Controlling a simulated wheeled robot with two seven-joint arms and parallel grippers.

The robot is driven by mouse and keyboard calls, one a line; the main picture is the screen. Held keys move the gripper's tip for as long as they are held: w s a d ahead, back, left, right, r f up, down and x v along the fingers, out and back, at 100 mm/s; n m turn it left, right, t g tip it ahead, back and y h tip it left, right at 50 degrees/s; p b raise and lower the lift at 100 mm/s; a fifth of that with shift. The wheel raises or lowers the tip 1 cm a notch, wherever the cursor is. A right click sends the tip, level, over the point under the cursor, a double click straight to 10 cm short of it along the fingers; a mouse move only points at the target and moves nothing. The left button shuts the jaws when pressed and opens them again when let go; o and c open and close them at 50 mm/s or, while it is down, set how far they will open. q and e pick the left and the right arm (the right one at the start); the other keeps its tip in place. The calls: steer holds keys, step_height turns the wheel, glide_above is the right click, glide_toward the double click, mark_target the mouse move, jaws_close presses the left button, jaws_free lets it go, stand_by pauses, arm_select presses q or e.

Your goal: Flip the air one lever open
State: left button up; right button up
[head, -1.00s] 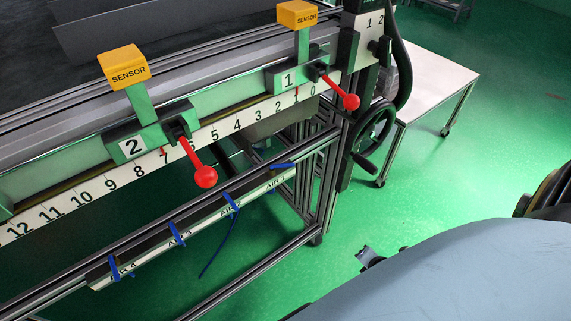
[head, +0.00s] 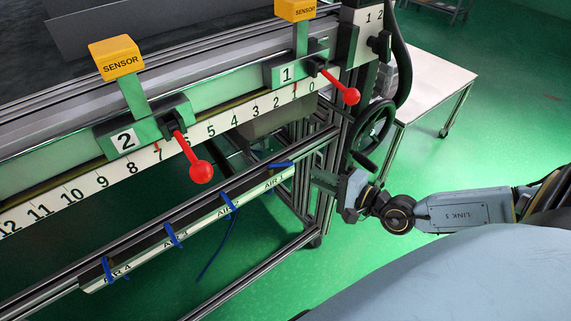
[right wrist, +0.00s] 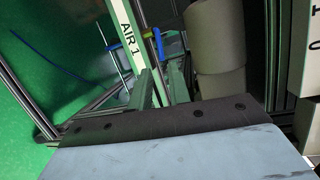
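The blue air one lever (head: 281,165) sits at the right end of the labelled air rail (head: 205,222), by the AIR 1 label, lying nearly along the rail. My left gripper is not in view.
Blue levers for AIR 2 (head: 229,203), AIR 3 (head: 173,236) and AIR 4 (head: 108,269) hang across the rail. Aluminium frame posts and a black handwheel (head: 374,128) stand close to my right gripper. Two red-knobbed levers are above. A white table (head: 432,80) stands at right.

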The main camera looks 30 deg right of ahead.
mark_target(287, 165)
steer(key=x, duration=1.1)
steer(key=shift+b, duration=0.35)
jaws_close()
